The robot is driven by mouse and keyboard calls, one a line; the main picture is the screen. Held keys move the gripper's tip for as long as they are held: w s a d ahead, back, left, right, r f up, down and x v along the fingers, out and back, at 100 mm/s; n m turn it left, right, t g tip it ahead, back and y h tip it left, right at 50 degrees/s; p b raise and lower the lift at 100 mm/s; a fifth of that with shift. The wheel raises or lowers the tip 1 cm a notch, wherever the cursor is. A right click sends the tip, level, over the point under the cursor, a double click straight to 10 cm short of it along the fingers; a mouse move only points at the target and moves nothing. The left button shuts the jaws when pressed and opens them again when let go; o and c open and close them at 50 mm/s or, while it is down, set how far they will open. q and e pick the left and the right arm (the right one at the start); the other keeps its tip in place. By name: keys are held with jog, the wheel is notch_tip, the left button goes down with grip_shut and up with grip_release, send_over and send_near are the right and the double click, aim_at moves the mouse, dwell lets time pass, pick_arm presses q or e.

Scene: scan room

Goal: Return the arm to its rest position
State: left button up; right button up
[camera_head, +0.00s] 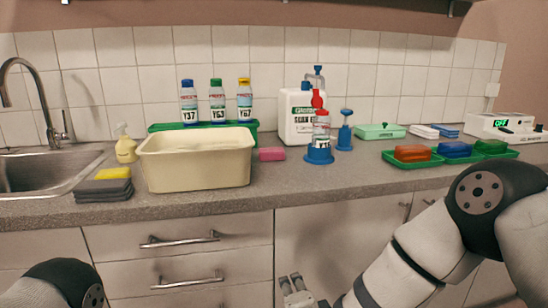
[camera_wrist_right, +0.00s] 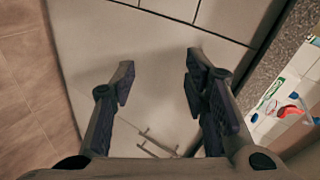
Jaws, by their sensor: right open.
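My right gripper (camera_head: 295,286) is low in front of the cabinet drawers, below the counter's front edge. In the right wrist view its two fingers (camera_wrist_right: 160,80) are spread apart with nothing between them. The arm comes in from the right, bent at a dark elbow joint in front of the counter's right part. Only a dark, rounded part of my left arm shows at the bottom left of the head view; its gripper is out of frame.
The grey counter (camera_head: 240,199) edge lies above my right gripper. A cream basin (camera_head: 197,172) stands near the front edge. A red-topped bottle on a blue base (camera_head: 319,155) and a green tray (camera_head: 400,164) stand farther right. Drawer handles (camera_head: 180,239) stick out left of the gripper.

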jog(key=s+d+f+n+g, duration=0.2)
jog(key=s+f+n, duration=0.1)
jog(key=s+f, duration=0.3)
jog(key=s+d+f+n+g, duration=0.2)
jog(key=s+d+f+g, duration=0.1)
jog(key=s+f, duration=0.3)
pick_arm(q)
jog(key=shift+w+r+t+p, duration=0.4)
jog(key=shift+w+r+p, duration=0.3)
jog(key=shift+w+r, duration=0.25)
pick_arm(e)
jog(key=s+d+f+n+g, duration=0.1)
jog(key=s+d+n+g, duration=0.2)
jog(key=s, duration=0.8)
jog(key=s+d+n+g, duration=0.3)
jog(key=s+d, duration=0.2)
jog(key=s, duration=0.6)
jog(key=s+d+f+n+g+h, duration=0.1)
jog(key=s+d+g, duration=0.3)
jog(key=s, duration=0.8)
jog(key=shift+d+f+n, duration=0.3)
jog(key=shift+d+n, duration=0.2)
jog(key=shift+n, duration=0.4)
